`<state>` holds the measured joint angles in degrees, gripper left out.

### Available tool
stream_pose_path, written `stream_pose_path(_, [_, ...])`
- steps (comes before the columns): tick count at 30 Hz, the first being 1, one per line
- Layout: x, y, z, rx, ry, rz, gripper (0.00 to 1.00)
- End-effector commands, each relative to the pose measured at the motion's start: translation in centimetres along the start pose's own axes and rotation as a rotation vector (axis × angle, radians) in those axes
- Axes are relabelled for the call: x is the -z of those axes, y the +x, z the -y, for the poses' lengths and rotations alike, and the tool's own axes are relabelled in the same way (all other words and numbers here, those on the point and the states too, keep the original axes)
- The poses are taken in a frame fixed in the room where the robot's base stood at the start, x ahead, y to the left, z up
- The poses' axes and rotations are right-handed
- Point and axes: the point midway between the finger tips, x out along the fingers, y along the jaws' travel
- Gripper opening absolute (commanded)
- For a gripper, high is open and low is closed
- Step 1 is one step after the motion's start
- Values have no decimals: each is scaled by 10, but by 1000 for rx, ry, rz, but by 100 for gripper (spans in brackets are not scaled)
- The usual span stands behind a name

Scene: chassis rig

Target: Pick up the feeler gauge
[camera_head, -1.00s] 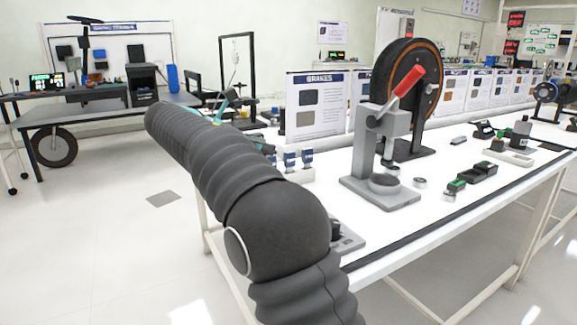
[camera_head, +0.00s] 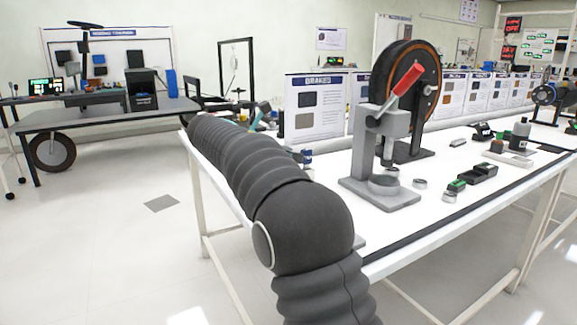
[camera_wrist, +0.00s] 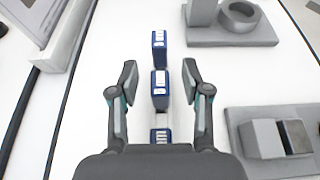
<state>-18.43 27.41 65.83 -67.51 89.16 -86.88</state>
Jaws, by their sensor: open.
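My gripper (camera_wrist: 159,76) is open in the wrist view, its two dark fingers spread to either side of a row of blue pieces with white labels. The far blue piece (camera_wrist: 159,48) lies just beyond the fingertips, the middle blue piece (camera_wrist: 160,89) lies between the fingers, and the near blue piece (camera_wrist: 161,136) is partly hidden by my gripper body. I see no contact with the fingers. I cannot tell which object is the feeler gauge. In the head view my arm hides the gripper and most of the row; one blue piece (camera_head: 307,156) shows past it.
A grey press with a red handle (camera_head: 385,150) stands on the white table (camera_head: 440,208); its base (camera_wrist: 232,32) is at the wrist view's upper right. A grey block fixture (camera_wrist: 263,138) lies right of my gripper. A brake wheel (camera_head: 425,75) stands behind the press.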

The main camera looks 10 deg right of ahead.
Motion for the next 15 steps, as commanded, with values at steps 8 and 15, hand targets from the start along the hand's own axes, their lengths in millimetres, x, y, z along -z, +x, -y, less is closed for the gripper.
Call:
stream_pose_path(8, [0, -1, 0, 0, 1, 0, 3])
stream_pose_path(15, [0, -1, 0, 0, 1, 0, 0])
